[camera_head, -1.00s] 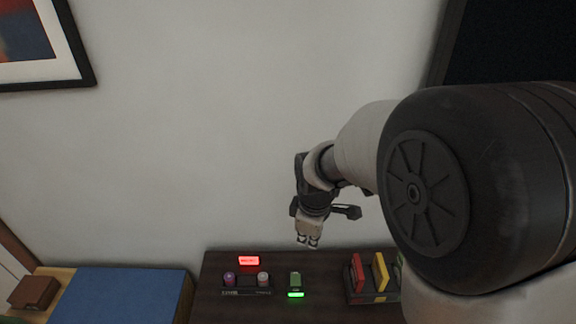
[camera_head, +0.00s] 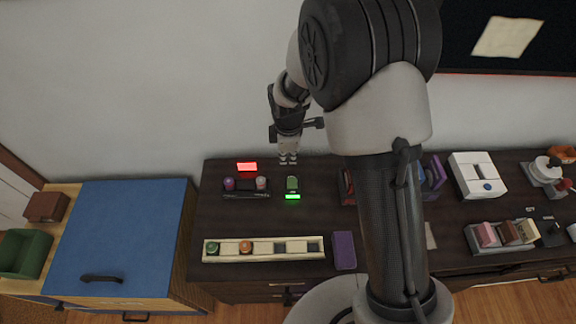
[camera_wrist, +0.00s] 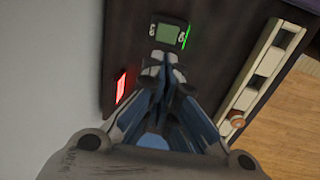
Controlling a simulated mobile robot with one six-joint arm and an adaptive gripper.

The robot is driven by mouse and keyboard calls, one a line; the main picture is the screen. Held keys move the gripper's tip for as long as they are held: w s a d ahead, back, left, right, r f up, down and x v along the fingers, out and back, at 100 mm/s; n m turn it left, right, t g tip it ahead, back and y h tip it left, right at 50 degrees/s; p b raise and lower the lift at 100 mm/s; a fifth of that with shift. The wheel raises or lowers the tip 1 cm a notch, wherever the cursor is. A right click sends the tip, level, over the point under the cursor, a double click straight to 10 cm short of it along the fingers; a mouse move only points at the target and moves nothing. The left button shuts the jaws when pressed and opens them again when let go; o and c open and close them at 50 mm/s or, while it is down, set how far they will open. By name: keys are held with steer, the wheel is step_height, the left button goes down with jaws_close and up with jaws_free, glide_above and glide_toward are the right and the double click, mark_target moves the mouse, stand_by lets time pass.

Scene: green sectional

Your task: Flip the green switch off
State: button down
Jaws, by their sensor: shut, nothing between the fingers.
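The green switch (camera_head: 292,184) stands on the dark tabletop near the wall, with a lit green strip (camera_head: 293,197) at its front. In the wrist view the switch (camera_wrist: 167,34) lies just beyond my fingertips, and its green strip glows at its right edge. My gripper (camera_head: 288,160) points down above the rear of the table, a little behind the switch in the head view. My gripper (camera_wrist: 161,68) is shut and empty. I cannot tell from these views whether the fingertips touch the switch.
A red lit block (camera_head: 247,167) and a small rack (camera_head: 246,195) with two knobs stand left of the switch. A long cream strip (camera_head: 264,257) with several slots and a purple book (camera_head: 344,250) lie in front. The dark tabletop (camera_head: 320,215) in front of the switch is clear.

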mark_target(288, 184)
steer(key=f+b, duration=0.1)
steer(key=f, duration=0.3)
steer(key=w+f+b, duration=0.1)
steer(key=f+b, duration=0.1)
steer(key=f, duration=0.2)
steer(key=f+b, duration=0.1)
steer(key=f, duration=0.4)
steer(key=shift+w, duration=0.3)
steer(key=shift+w+f, duration=0.1)
steer(key=shift+f, duration=0.3)
steer(key=shift+s+r, duration=0.15)
steer(key=shift+s, duration=0.7)
steer(key=shift+w, duration=0.1)
